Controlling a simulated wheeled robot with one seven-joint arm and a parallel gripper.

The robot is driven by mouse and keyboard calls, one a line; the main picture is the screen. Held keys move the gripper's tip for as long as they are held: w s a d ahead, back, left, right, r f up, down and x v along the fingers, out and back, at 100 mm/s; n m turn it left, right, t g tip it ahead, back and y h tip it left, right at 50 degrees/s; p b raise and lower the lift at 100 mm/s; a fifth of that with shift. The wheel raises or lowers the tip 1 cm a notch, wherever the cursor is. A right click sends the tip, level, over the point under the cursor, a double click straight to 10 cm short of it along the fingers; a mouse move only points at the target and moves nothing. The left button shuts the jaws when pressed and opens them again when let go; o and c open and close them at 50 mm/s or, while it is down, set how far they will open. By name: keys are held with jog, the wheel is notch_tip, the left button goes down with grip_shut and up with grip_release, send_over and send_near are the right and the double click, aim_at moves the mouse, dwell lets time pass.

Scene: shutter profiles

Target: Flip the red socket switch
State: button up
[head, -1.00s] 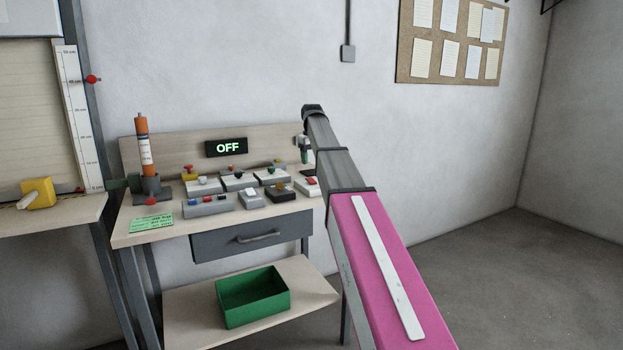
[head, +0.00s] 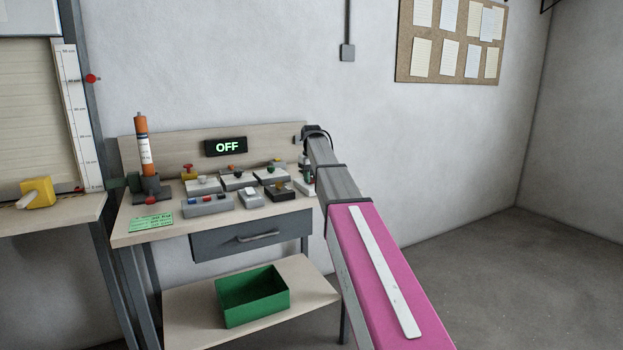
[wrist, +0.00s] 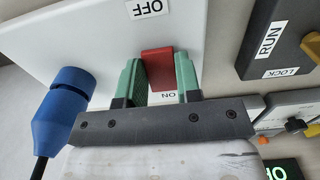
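The red socket switch (wrist: 158,66) sits on a white socket unit (wrist: 85,45) in the wrist view, with OFF printed on its far side and ON on its near side. My gripper (wrist: 160,80) has its two green fingers apart, one on each side of the red switch. Whether the fingertips touch it cannot be told. A blue plug (wrist: 64,108) with a black cable is on the left of the white unit. In the head view my arm largely hides the gripper and socket at the bench's right end.
A dark RUN/LOCK unit (wrist: 285,40) stands close on the right in the wrist view. The bench (head: 215,225) holds several other switch boxes, an orange cylinder (head: 143,150) and a display (head: 226,147) reading OFF. A green bin (head: 253,296) is on the lower shelf.

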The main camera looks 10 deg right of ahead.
jog(key=shift+c, duration=1.3)
jog(key=shift+w+g, duration=0.2)
jog(key=shift+g, duration=0.5)
jog(key=shift+s, duration=0.1)
jog(key=o, duration=0.9)
